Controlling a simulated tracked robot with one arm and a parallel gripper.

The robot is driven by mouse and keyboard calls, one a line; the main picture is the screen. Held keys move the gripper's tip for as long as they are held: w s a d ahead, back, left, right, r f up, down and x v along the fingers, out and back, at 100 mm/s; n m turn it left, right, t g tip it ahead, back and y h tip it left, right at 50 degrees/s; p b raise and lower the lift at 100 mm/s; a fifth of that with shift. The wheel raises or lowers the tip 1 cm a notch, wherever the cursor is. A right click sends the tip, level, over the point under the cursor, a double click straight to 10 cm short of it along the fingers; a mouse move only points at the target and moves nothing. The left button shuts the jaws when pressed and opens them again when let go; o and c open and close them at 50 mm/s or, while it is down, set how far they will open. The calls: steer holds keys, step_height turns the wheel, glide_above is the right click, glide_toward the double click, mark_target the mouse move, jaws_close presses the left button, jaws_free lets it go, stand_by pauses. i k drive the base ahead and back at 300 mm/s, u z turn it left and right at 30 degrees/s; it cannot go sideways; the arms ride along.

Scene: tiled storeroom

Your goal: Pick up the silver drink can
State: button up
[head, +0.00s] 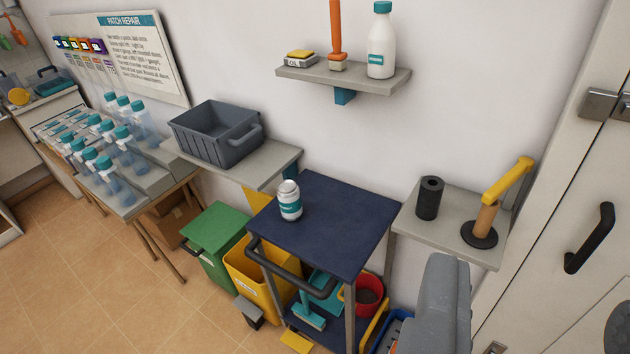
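The silver drink can (290,201) has a teal label band and stands upright on the dark blue top of a small cart (340,232), near its left corner. Nothing touches the can. A grey rounded part of my gripper (445,305) rises at the lower right, beside the cart and well apart from the can. Its fingertips cannot be made out, so whether it is open or shut does not show.
A grey crate (215,133) sits on a shelf behind the can. A black cylinder (429,198) and a yellow-handled tool (490,205) stand at right. The rest of the cart top is clear.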

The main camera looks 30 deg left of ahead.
mark_target(287, 192)
steer(key=u, duration=0.4)
steer(key=i, duration=1.05)
steer(key=u, duration=0.85)
steer(key=k, duration=0.65)
steer(key=u, duration=0.2)
steer(key=i, duration=0.75)
steer(key=z, duration=0.1)
